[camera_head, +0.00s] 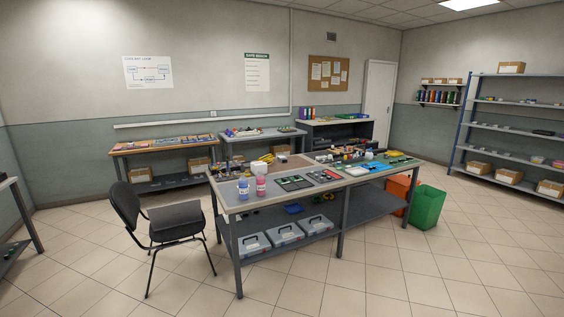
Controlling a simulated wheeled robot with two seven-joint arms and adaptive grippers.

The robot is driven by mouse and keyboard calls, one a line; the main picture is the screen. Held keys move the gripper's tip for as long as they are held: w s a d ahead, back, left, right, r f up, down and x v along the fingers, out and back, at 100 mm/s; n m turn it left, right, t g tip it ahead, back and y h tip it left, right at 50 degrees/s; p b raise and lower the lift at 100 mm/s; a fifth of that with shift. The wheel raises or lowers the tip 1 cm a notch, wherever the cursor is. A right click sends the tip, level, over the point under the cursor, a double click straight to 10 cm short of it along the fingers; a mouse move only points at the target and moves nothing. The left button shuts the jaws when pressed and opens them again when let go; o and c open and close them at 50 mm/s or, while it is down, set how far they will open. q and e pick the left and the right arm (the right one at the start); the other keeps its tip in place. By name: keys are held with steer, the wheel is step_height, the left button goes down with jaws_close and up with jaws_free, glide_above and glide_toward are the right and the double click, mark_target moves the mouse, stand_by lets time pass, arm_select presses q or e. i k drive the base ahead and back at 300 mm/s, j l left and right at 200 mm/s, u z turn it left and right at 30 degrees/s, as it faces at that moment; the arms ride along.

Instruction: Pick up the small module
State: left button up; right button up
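A large work table (349,187) stands in the middle of the room, some way off. Several flat dark boards or modules lie on its top, among them a dark one (294,183) and another to its right (324,177). They are too small here to tell which is the small module. A blue bottle (243,189) and a pink bottle (261,187) stand near the front left corner. Neither of my grippers is in view.
A black chair (176,217) stands at the table's left end. A green bin (427,207) and an orange bin (397,191) stand by its right end. Side benches (166,147) line the back wall; shelving (512,128) is at right. The front floor is clear.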

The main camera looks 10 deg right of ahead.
mark_target(282, 159)
steer(key=i+j+u, duration=0.5)
steer(key=i+u, duration=0.25)
steer(key=i+j+u, duration=0.1)
steer(key=i+u, duration=0.55)
steer(key=i, duration=0.2)
steer(key=i+u, duration=0.3)
steer(key=i, duration=0.15)
steer(key=i+u, duration=0.25)
steer(key=i, duration=0.75)
steer(key=i+j+z, duration=0.2)
steer(key=i, duration=0.8)
steer(key=i+z, duration=0.3)
steer(key=i, duration=0.15)
steer(key=i+z, duration=0.25)
steer(key=i, duration=0.25)
steer(key=i+z, duration=0.5)
steer(key=i, duration=1.05)
